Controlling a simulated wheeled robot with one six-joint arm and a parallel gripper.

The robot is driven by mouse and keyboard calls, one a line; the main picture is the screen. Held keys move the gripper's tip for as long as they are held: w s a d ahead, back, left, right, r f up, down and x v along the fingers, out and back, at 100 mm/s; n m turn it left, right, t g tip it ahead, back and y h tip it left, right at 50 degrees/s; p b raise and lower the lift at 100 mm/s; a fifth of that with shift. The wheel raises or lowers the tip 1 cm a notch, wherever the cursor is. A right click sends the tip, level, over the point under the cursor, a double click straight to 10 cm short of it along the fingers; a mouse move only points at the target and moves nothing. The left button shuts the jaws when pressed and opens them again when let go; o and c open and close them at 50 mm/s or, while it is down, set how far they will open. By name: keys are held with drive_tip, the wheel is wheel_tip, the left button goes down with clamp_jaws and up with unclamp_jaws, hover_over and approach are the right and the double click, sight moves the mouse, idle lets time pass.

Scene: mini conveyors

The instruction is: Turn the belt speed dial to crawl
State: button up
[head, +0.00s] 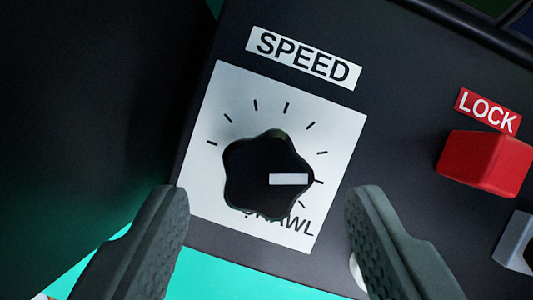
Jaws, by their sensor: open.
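The belt speed dial (262,165) is a black, lobed knob on a white scale plate (225,95) under a SPEED label (304,58). Its white pointer (288,179) points right, close to a tick on the right side of the scale. The CRAWL word (285,224) is at the plate's lower right, its first letters partly hidden by the knob. One more tick shows between the pointer and CRAWL. My gripper (266,208) is open, with one grey finger at the lower left and one at the lower right. The fingers stand apart from the knob on both sides.
A red block (485,162) under a LOCK label (488,110) sticks out from the dark panel (390,120) to the right. A grey part (515,243) shows at the lower right edge. A dark surface fills the left, and a teal floor shows below.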

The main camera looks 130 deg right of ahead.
drive_tip(key=shift+w+a+f, duration=0.15)
drive_tip(key=shift+a+f, duration=0.05)
drive_tip(key=shift+f, duration=0.4)
drive_tip(key=c, duration=1)
drive_tip(key=shift+o, duration=0.2)
drive_tip(key=shift+s+a+m+t+h, duration=0.1)
drive_tip(key=shift+m+t+h, duration=0.25)
drive_tip(key=shift+m, duration=0.7)
drive_tip(key=shift+s+a+m+t+h, duration=0.1)
drive_tip(key=shift+m+t+h, duration=0.2)
drive_tip(key=shift+m, duration=0.75)
drive_tip(key=o, duration=1)
drive_tip(key=shift+c, duration=0.2)
drive_tip(key=shift+r, duration=0.1)
drive_tip(key=v, duration=1.7)
drive_tip(key=shift+w+r, duration=0.15)
drive_tip(key=shift+r, duration=0.05)
